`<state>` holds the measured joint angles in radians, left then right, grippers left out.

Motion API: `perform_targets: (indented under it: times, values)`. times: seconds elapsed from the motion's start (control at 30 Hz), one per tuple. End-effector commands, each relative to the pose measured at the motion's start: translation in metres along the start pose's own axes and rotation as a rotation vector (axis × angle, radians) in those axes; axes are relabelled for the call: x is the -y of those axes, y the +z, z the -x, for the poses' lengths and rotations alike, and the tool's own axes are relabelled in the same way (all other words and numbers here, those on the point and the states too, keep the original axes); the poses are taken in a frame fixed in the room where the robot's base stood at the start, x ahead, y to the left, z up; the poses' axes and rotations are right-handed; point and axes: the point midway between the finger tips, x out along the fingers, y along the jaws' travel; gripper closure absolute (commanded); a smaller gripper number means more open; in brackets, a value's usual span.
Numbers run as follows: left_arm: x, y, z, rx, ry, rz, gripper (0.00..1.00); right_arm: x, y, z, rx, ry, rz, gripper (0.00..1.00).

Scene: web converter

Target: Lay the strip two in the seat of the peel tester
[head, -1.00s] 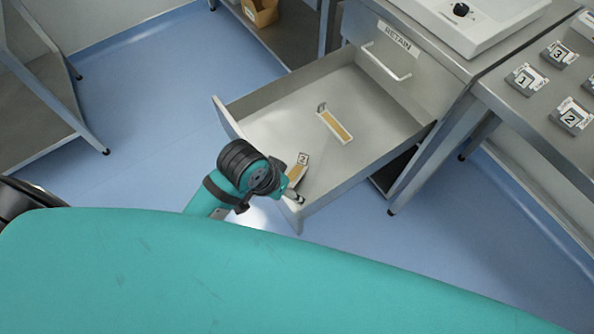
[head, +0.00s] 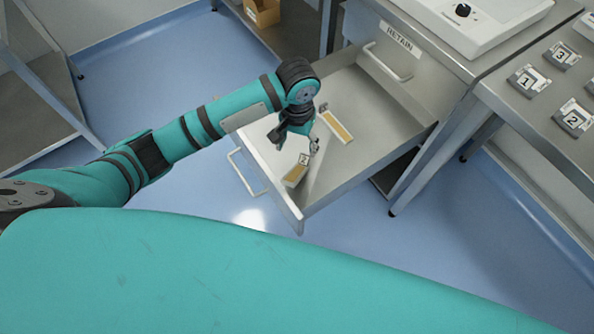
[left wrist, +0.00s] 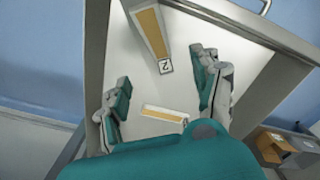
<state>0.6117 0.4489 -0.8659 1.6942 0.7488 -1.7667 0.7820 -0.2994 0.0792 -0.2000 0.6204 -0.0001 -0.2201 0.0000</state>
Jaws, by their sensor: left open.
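Strip two (head: 295,174), tan with a white label marked 2, lies in the open drawer near its front panel. In the left wrist view strip two (left wrist: 150,30) lies at the top, its label end towards the gap between my fingers. My left gripper (head: 296,143) is open and empty over the drawer, just behind strip two in the head view. In the left wrist view the open fingers of the left gripper (left wrist: 165,82) stand apart on either side of bare drawer floor. My right gripper is not in view. I cannot make out the peel tester's seat.
The drawer (head: 345,85) labelled RETAIN has raised walls and a front handle. A second tan strip (head: 338,127) lies farther back in it. A white machine (head: 475,20) with a dark knob stands on the bench. Numbered grey blocks (head: 528,80) sit on the right-hand table.

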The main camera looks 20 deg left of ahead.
Motion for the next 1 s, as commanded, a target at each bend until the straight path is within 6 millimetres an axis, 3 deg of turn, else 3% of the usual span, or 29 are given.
perform_targets:
  times: [0.3, 0.63, 0.9, 1.0]
  values:
    - [0.0, 0.001, -0.069, 0.001, -0.001, -0.001, 0.35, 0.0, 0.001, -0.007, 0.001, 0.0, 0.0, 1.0]
    - [-0.001, 0.002, -0.097, -0.001, 0.001, -0.002, 0.35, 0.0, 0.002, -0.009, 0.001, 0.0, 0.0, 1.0]
    - [-0.002, 0.007, -0.135, -0.002, 0.0, -0.001, 0.35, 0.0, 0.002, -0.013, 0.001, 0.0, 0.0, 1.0]
    - [-0.002, 0.007, -0.14, -0.003, 0.001, -0.001, 0.35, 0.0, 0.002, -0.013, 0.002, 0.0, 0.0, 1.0]
